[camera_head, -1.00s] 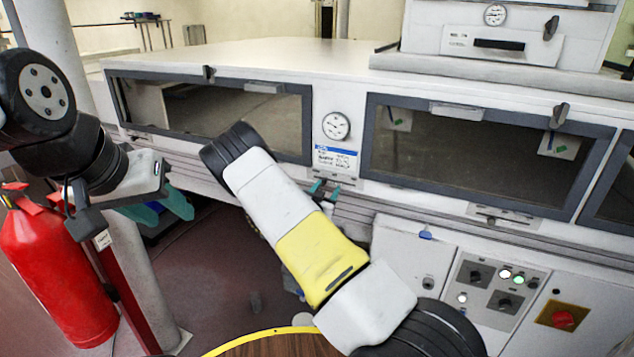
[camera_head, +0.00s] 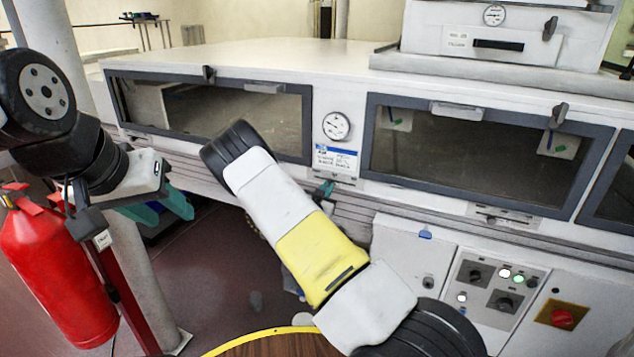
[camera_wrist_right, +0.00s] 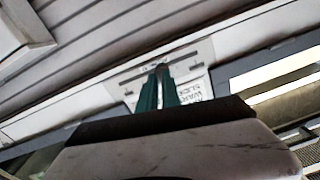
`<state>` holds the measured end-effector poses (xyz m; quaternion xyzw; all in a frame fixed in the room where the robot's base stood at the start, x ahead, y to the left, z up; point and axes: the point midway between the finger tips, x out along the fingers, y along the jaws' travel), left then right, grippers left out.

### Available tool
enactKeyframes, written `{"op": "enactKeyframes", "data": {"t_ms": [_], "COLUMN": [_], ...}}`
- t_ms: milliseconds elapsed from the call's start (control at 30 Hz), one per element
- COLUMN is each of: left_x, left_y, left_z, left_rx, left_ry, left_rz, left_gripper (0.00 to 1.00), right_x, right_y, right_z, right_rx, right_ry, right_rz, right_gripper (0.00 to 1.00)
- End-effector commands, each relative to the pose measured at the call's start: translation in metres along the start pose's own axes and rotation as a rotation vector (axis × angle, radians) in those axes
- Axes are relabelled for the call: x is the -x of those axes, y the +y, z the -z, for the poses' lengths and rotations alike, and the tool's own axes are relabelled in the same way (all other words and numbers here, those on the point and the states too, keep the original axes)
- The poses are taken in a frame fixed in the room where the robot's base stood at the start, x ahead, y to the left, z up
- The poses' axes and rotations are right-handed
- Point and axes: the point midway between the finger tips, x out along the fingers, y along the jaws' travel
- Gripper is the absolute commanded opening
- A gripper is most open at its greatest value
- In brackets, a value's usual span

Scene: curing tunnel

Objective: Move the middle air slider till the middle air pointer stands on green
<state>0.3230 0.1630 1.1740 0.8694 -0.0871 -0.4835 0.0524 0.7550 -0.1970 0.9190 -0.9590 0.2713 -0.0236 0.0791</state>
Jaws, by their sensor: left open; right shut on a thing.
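A white slider plate (camera_head: 348,185) sits below the round dial between two dark windows; I take it for the middle air slider. It also shows in the right wrist view (camera_wrist_right: 193,92), with a slot and partly readable lettering. My right gripper (camera_head: 326,188) is shut on the slider's knob, which its teal fingers (camera_wrist_right: 160,85) mostly hide. The round white dial (camera_head: 336,126) above has a needle too small to read. A pale card with a green mark (camera_head: 398,120) shows behind the right window; I cannot tell which is the middle air pointer. My left gripper (camera_head: 165,206) is open and empty.
A similar slider plate (camera_head: 503,217) is lower right, above a control panel (camera_head: 496,290) with knobs and lit lamps. A red extinguisher (camera_head: 55,265) stands at left below my left arm. A second pale card (camera_head: 558,143) is behind the right window.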

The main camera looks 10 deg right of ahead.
Motion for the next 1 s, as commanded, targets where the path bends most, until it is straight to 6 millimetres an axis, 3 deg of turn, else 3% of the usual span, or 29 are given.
{"op": "enactKeyframes", "data": {"t_ms": [33, 633, 800, 1000], "left_x": [0.0, 0.0, 0.0, 0.0], "left_y": [0.0, 0.0, 0.0, 0.0], "left_z": [0.0, 0.0, 0.0, 0.0], "left_rx": [0.0, 0.0, 0.0, 0.0], "left_ry": [0.0, 0.0, 0.0, 0.0], "left_rz": [0.0, 0.0, 0.0, 0.0], "left_gripper": [0.44, 0.44, 0.44, 0.44], "right_x": [-0.013, -0.013, -0.013, -0.013], "right_y": [0.015, 0.015, 0.004, 0.004], "right_z": [0.006, 0.006, 0.004, 0.004], "right_rx": [0.005, 0.009, 0.01, 0.01], "right_ry": [0.01, 0.009, 0.009, 0.009], "right_rz": [-0.025, -0.025, -0.024, -0.025], "right_gripper": [0.0, 0.0, 0.0, 0.0]}}
